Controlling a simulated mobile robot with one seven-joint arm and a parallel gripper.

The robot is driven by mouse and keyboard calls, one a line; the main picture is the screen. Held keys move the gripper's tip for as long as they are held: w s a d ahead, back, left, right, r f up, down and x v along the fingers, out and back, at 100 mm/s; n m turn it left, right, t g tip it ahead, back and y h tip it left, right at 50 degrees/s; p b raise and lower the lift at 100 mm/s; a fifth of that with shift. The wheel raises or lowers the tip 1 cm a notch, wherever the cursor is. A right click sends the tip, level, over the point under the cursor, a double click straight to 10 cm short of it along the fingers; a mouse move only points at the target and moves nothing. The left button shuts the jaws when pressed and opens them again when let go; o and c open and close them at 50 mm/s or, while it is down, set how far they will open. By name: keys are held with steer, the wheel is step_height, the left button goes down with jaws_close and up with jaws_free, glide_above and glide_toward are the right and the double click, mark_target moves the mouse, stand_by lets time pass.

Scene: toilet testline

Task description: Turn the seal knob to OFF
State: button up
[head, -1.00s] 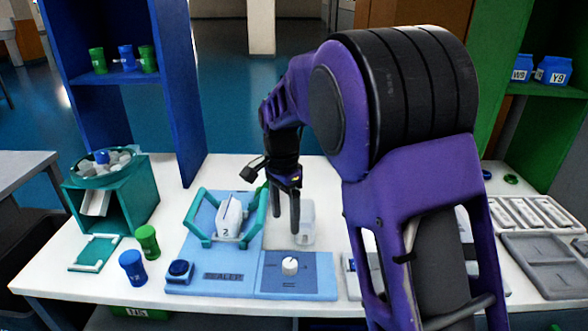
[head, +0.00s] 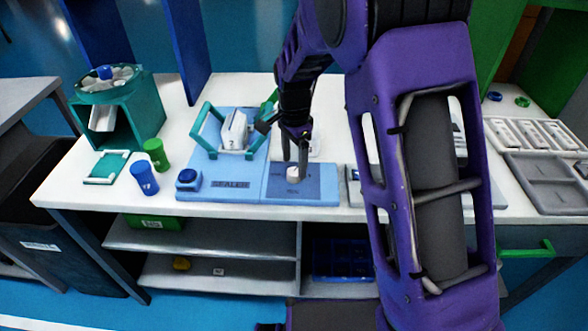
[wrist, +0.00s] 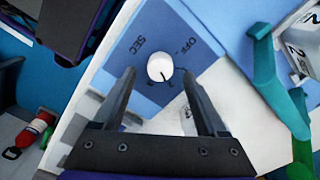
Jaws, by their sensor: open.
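The seal knob (head: 293,172) is a small white round knob on the blue panel (head: 326,187) at the right of the sealer. In the wrist view the knob (wrist: 160,67) lies between the tips of my fingers, with "SEC" and "OFF" printed on the panel beyond it. A short dark mark shows at its near edge, pointing away from the OFF label. My gripper (wrist: 160,76) is open, one finger to each side of the knob; contact cannot be told. In the head view my gripper (head: 302,158) points down just above and behind the knob.
The sealer's teal frame (head: 207,122) holds a white packet (head: 234,130) left of my gripper. A dark blue button (head: 187,178) sits at the panel's left. Blue (head: 144,178) and green (head: 157,154) cups stand farther left. Grey trays (head: 545,180) lie at right.

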mark_target(294, 175)
steer(key=shift+f, duration=1.35)
jaws_close()
